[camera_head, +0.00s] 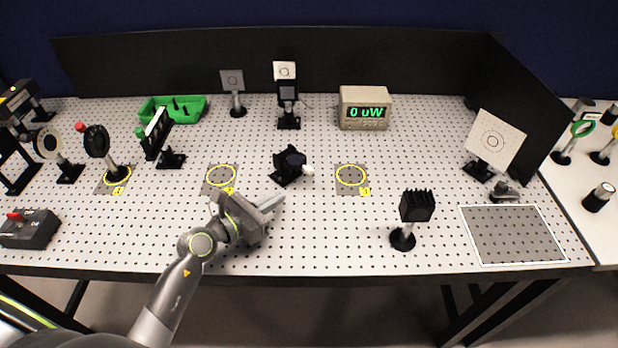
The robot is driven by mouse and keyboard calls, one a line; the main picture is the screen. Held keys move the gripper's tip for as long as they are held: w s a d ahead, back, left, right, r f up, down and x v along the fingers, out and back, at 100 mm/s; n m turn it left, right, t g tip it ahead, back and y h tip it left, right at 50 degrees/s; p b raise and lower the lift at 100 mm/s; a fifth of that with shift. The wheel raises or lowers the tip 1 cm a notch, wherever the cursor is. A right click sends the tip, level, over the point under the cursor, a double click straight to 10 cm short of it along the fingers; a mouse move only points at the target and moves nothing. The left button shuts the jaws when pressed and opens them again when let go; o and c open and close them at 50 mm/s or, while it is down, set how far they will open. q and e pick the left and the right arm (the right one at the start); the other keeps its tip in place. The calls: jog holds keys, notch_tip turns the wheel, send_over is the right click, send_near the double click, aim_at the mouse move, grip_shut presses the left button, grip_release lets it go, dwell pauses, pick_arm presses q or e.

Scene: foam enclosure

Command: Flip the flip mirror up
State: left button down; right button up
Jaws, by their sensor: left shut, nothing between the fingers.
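The flip mirror (287,167) appears to be the small black mount at the middle of the perforated board. Its dark round part looks folded down, and a small white tip sticks out on its right side. My left gripper (277,203) is in front of the mount, low over the board, with its fingers pointing right. Its fingers are shut with nothing between them, and it looks apart from the mount. My right gripper is not in view.
Yellow rings mark the board left (221,175) and right (351,175) of the mount. A power meter (365,108) reading 0 uW stands behind. A black finned block (417,206) on a post stands front right. A green tray (173,109) is at back left. The front middle is mostly clear.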

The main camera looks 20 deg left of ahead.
aim_at(297, 162)
pick_arm(q)
jog(key=shift+s, duration=0.1)
jog(key=p+x, duration=0.1)
jog(key=x, duration=0.9)
jog(key=shift+p, duration=0.35)
